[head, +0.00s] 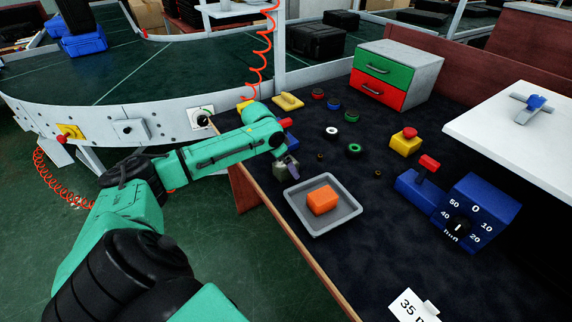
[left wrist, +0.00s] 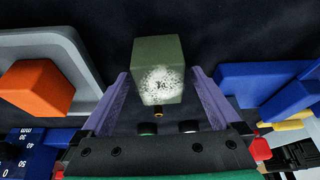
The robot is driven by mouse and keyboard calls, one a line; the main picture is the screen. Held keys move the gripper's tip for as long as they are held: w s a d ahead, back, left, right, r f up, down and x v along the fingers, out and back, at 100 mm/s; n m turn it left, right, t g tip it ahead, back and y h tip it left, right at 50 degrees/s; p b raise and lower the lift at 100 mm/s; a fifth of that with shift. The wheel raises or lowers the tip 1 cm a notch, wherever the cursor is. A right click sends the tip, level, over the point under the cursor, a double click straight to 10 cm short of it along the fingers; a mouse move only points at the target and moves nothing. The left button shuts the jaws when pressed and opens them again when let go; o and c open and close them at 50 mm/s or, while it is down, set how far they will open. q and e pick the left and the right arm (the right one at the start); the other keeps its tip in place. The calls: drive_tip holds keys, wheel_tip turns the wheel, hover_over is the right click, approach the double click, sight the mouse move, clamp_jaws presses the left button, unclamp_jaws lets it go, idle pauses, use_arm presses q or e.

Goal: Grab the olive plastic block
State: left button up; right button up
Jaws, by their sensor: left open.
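The olive plastic block (left wrist: 158,52) is upright on the dark bench mat, with a white speckled patch on its near face. It sits between the two purple fingers of my left gripper (left wrist: 161,76), which is open; the left wrist view does not settle whether either finger touches it. In the head view my left gripper (head: 291,166) is low over the bench beside the grey tray, and the olive block (head: 281,169) shows partly, the rest hidden by the gripper. My right gripper is not in view.
A grey tray (head: 339,230) holding an orange block (head: 321,200) stands close by. Several coloured rings, a yellow button box (head: 404,145), blue control boxes (head: 482,208) and a green-and-red drawer unit (head: 413,65) are on the bench. The curved conveyor (head: 160,72) lies beyond.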

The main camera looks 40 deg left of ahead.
use_arm(q)
drive_tip(key=c, duration=1.4)
drive_tip(key=shift+c, duration=0.7)
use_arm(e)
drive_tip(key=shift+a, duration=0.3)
